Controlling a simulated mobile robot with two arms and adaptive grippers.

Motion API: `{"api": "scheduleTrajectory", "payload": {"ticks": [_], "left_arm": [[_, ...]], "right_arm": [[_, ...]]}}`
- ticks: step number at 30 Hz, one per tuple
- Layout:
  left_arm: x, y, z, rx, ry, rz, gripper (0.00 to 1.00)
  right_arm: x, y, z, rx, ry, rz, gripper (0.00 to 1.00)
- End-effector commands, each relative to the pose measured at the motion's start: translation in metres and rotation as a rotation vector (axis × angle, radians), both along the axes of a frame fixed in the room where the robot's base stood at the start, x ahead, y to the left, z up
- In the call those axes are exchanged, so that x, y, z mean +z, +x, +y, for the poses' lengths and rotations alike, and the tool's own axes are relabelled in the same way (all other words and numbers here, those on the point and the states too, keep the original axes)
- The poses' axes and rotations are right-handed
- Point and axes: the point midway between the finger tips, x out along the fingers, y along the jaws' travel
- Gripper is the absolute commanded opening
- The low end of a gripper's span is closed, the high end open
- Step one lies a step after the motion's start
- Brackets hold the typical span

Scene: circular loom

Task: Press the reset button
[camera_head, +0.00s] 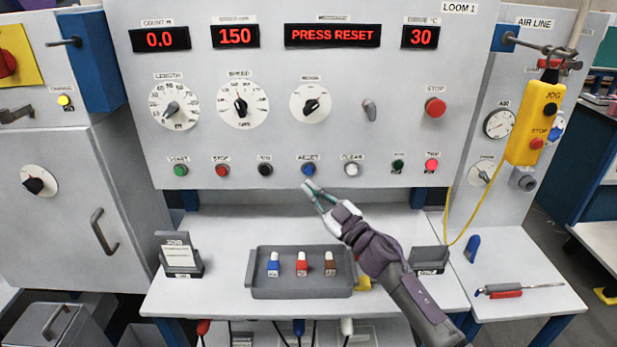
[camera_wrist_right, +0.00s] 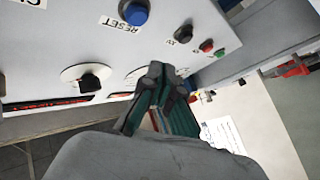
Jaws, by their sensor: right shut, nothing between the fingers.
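The blue reset button (camera_head: 308,169) is on the lower row of the grey loom panel (camera_head: 270,140), with a RESET label above it. It also shows at the top of the right wrist view (camera_wrist_right: 135,13), upside down, and its cap looks raised. My right gripper (camera_head: 309,188) is shut and empty, its tips just below the button in the head view. In the right wrist view the fingers (camera_wrist_right: 163,78) are below the button in the picture, with a visible gap. A panel display (camera_head: 332,36) reads PRESS RESET. My left gripper is not in view.
A black button (camera_head: 265,169) and a white CLEAR button (camera_head: 351,169) flank the reset button. Below the panel, a table holds a grey tray (camera_head: 300,292) with blue, red and brown items, and a job card holder (camera_head: 180,254). A yellow jog pendant (camera_head: 535,118) hangs at right.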

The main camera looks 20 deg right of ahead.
Motion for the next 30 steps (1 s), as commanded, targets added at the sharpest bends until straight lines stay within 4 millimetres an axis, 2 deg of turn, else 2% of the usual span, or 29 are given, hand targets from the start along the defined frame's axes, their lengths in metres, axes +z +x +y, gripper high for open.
{"api": "scheduleTrajectory", "payload": {"ticks": [3,10,30], "left_arm": [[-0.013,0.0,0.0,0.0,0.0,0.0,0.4],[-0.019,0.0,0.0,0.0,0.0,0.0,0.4],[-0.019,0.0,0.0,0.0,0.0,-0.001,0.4]], "right_arm": [[-0.002,0.016,-0.005,0.0,-0.002,-0.002,0.0],[-0.001,0.036,-0.01,-0.001,-0.001,0.0,0.0],[0.0,0.041,-0.012,0.001,0.0,0.0,0.0]]}}
